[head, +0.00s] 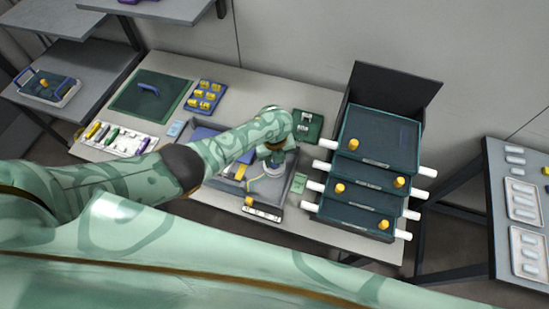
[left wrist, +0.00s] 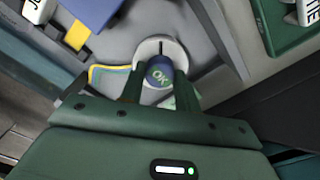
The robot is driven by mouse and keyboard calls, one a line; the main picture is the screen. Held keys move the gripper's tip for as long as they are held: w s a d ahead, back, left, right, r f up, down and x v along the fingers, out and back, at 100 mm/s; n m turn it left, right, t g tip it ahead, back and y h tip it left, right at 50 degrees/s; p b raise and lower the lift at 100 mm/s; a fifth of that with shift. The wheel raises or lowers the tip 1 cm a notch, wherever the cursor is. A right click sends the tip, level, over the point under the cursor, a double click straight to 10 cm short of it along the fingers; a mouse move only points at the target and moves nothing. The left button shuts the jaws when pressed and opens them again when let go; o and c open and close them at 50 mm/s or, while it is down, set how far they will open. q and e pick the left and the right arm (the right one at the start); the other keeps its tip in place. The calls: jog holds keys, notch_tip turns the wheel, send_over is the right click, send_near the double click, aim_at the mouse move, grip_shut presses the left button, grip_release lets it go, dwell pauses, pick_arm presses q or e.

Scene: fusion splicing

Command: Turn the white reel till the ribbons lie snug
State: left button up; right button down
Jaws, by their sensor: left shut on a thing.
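The white reel (left wrist: 150,46) lies in a grey tray (head: 296,190), with a blue hub marked "OK" (left wrist: 160,74) at its middle. My left gripper (head: 274,158) reaches down over the reel from above. In the left wrist view its two dark fingers (left wrist: 160,90) stand on either side of the hub and are shut on it. Yellow and blue ribbons (left wrist: 104,74) curve out from the left side of the reel. Their far ends and the reel's lower side are hidden by the gripper. My right gripper is not in view.
A stack of dark trays with white handles (head: 375,140) stands right of the grey tray. A green mat (head: 150,108), a blue tray of yellow pieces (head: 205,96) and a white rack (head: 118,140) lie left. A side table (head: 500,165) stands far right.

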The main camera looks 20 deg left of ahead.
pick_arm(q)
jog(key=shift+s+d, duration=0.1)
dwell(0.3)
jog(key=o, duration=1)
jog(key=shift+r, duration=0.1)
jog(key=shift+r+p, duration=0.35)
notch_tip(320, 180, up, 15)
jog(key=p, duration=0.7)
jog(key=shift+r, duration=0.2)
